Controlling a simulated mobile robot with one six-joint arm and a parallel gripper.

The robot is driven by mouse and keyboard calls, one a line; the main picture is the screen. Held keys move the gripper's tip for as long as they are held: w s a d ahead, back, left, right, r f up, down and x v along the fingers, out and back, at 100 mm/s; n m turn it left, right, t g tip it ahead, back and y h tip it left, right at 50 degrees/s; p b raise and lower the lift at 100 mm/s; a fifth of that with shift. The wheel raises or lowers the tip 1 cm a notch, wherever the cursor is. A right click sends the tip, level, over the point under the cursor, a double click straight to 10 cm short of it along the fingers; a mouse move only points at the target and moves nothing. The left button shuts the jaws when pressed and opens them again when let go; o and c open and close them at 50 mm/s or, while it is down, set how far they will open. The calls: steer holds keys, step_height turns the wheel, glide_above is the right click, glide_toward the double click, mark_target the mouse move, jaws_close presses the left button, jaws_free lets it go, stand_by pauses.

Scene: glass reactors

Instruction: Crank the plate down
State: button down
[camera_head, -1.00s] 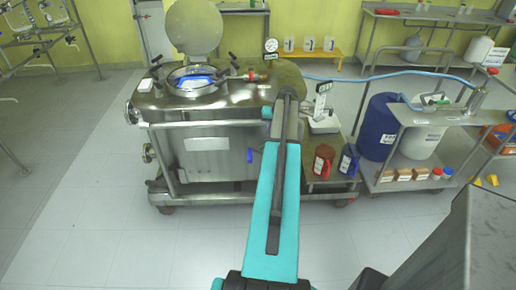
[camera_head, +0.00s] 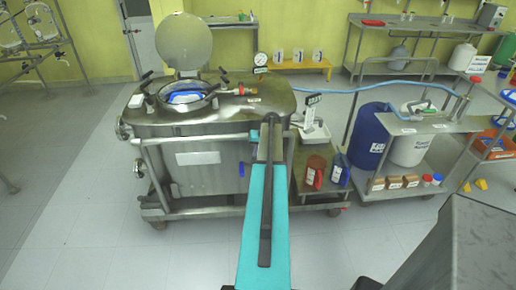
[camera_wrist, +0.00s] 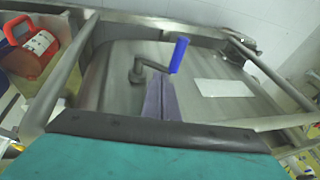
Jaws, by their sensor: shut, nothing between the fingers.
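A metal crank (camera_wrist: 140,72) with a blue handle (camera_wrist: 179,55) sticks out from the side of the steel vessel (camera_wrist: 112,75) in the wrist view. The handle also shows in the head view (camera_head: 241,169), just left of my arm. My gripper (camera_wrist: 158,82) is shut and empty, its fingertips just below the crank arm in the wrist picture; whether they touch it I cannot tell. No plate that moves with the crank can be made out.
Steel rails (camera_wrist: 62,80) frame the crank in the wrist view. A red container (camera_head: 314,170) and a blue container (camera_head: 340,171) stand on the low shelf right of the vessel. A blue drum (camera_head: 370,138) stands farther right. The floor at left is clear.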

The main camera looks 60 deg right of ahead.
steer(key=w+a+f+p, duration=0.1)
steer(key=w+f+p, duration=0.1)
steer(key=f, duration=0.4)
steer(key=shift+w+f, duration=0.15)
steer(key=shift+w, duration=0.45)
steer(key=shift+s, duration=0.1)
